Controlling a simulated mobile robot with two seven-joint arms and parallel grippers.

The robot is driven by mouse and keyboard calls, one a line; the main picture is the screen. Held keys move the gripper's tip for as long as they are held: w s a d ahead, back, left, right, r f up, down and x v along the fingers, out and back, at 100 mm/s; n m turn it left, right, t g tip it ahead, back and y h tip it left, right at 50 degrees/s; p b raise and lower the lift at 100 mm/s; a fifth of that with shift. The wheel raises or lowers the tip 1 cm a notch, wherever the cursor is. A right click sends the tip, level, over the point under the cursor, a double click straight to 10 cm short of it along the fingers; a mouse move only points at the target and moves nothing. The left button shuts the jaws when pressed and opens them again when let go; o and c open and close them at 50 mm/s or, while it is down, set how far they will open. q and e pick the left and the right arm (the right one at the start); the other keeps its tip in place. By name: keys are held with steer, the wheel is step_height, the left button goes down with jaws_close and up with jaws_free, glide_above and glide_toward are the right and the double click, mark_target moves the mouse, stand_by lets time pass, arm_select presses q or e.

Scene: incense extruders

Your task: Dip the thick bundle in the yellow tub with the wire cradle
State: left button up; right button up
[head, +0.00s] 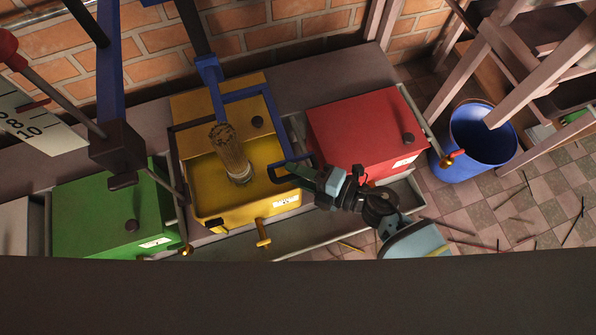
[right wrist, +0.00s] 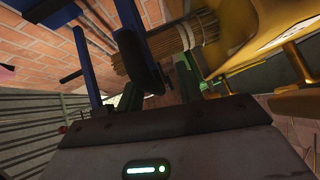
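The thick bundle (head: 229,152) of tan sticks stands slightly tilted in the yellow tub (head: 203,198), its lower end down in the basin. It also shows lying sideways across the right wrist view (right wrist: 167,45), with a band around it. The blue wire cradle (head: 249,93) frames the bundle from behind and from the right; its bars also show in the right wrist view (right wrist: 138,42). My right gripper (head: 289,169) is at the cradle's near right corner, right of the bundle. Whether its fingers close on the blue bar is unclear. My left gripper is out of view.
A green lidded box (head: 95,210) stands left of the tub and a red one (head: 350,125) right. A yellow tap (head: 263,232) juts from the tub's front. A blue bucket (head: 468,155) stands on the floor at right, near wooden racks (head: 530,75) and scattered sticks.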

steer(key=shift+s+d+r, duration=0.1)
steer(key=shift+s+d, duration=0.05)
steer(key=shift+d, duration=0.1)
steer(key=p+v, duration=0.1)
steer(key=v, duration=0.6)
steer(key=shift+s+d+p, duration=0.1)
steer(key=shift+p, duration=0.25)
stand_by(1.0)
stand_by(1.3)
stand_by(1.0)
stand_by(1.2)
